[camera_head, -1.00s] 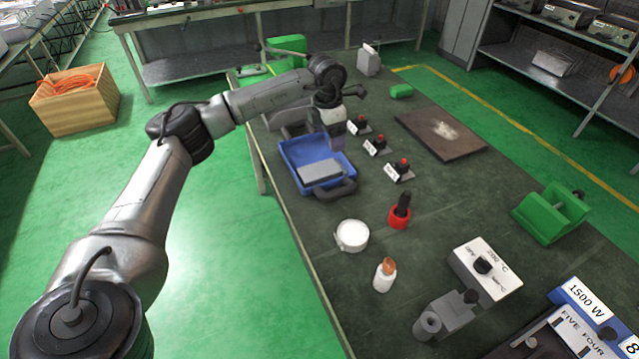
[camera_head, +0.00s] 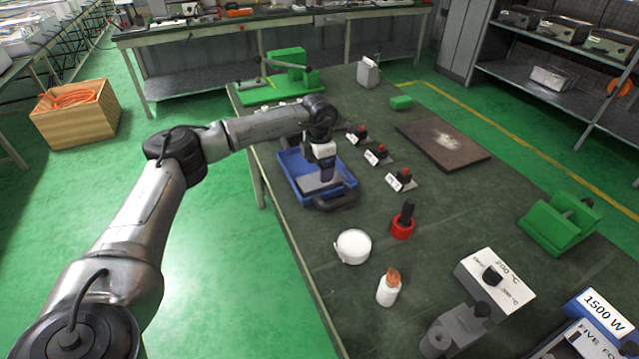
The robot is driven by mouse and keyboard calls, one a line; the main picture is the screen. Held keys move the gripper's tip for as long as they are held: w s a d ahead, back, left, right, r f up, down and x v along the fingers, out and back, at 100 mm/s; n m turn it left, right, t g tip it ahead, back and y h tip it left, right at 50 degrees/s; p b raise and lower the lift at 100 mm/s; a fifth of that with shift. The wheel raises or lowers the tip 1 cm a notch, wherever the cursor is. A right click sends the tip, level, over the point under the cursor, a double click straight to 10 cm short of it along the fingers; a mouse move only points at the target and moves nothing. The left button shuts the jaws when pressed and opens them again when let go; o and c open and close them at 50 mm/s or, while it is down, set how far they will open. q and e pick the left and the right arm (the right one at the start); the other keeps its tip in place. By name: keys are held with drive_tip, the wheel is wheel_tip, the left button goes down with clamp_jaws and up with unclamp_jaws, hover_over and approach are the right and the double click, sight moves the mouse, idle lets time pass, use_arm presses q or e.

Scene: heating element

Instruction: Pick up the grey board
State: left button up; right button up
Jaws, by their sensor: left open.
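The grey board (camera_head: 312,186) lies in the blue tray (camera_head: 287,166) on the dark green workbench. My left arm reaches in from the left, and my left gripper (camera_head: 327,177) points down over the board. The gripper is open, and its wrist hides part of the board and tray. I cannot tell whether the fingertips touch the board. My right gripper is not in view.
Small switch blocks (camera_head: 377,154) stand right of the tray. A dark plate (camera_head: 444,145) lies further right. A white round container (camera_head: 353,246), a red-based black item (camera_head: 403,220) and a white bottle (camera_head: 388,288) stand nearer. Bare bench lies between them.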

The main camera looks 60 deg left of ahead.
use_arm(q)
wheel_tip(320, 180, down, 5)
drive_tip(key=shift+r+b, duration=0.1)
drive_tip(key=shift+b, duration=0.85)
drive_tip(key=shift+c, duration=0.6)
drive_tip(key=shift+r, duration=0.1)
drive_tip(key=c, duration=0.6)
